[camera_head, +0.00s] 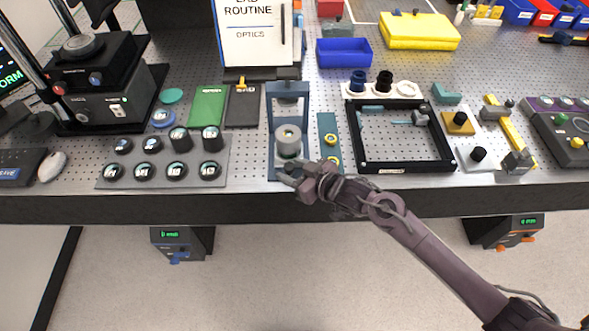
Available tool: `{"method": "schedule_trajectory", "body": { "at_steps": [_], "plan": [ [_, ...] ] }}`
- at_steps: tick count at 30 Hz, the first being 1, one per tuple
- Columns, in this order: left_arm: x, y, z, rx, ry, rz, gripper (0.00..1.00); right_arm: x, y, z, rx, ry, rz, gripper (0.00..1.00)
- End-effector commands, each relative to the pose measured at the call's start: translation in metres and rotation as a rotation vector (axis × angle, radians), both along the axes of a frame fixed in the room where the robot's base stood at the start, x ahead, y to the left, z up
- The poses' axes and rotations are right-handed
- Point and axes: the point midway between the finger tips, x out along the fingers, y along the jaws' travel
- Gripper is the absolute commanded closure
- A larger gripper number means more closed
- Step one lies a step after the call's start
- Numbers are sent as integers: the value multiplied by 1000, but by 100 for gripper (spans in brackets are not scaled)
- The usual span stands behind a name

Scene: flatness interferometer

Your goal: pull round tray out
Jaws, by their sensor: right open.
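A blue-grey upright frame (271,106) stands near the front edge of the bench, with a round grey drum-like part (288,142) inside it. I cannot tell whether this part is the round tray or sits on it; the area just below it is partly hidden by my gripper. My right gripper (288,173) is open at the front foot of the frame, its fingers pointing left toward the frame. Nothing shows between the fingers, and I cannot tell whether they touch anything. My left gripper is not in view.
A grey plate (224,184) with several round dark pieces lies left of the frame. A blue strip (328,128) with yellow rings and a black square frame (358,163) lie right. A document stand (260,73) is behind.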

Motion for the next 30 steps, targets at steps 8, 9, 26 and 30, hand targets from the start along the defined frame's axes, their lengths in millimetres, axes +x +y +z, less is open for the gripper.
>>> {"method": "schedule_trajectory", "body": {
  "at_steps": [8, 9, 26, 30],
  "plan": [
    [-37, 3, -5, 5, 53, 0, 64, -2, -5, 1, -1, -1, -2, 51],
    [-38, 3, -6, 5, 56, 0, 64, -5, -7, 2, -2, -1, -2, 51],
    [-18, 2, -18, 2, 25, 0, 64, -51, -50, 29, -2, -1, 1, 51],
    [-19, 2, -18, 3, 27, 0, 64, -51, -50, 31, -1, -1, -1, 51]
  ]
}}
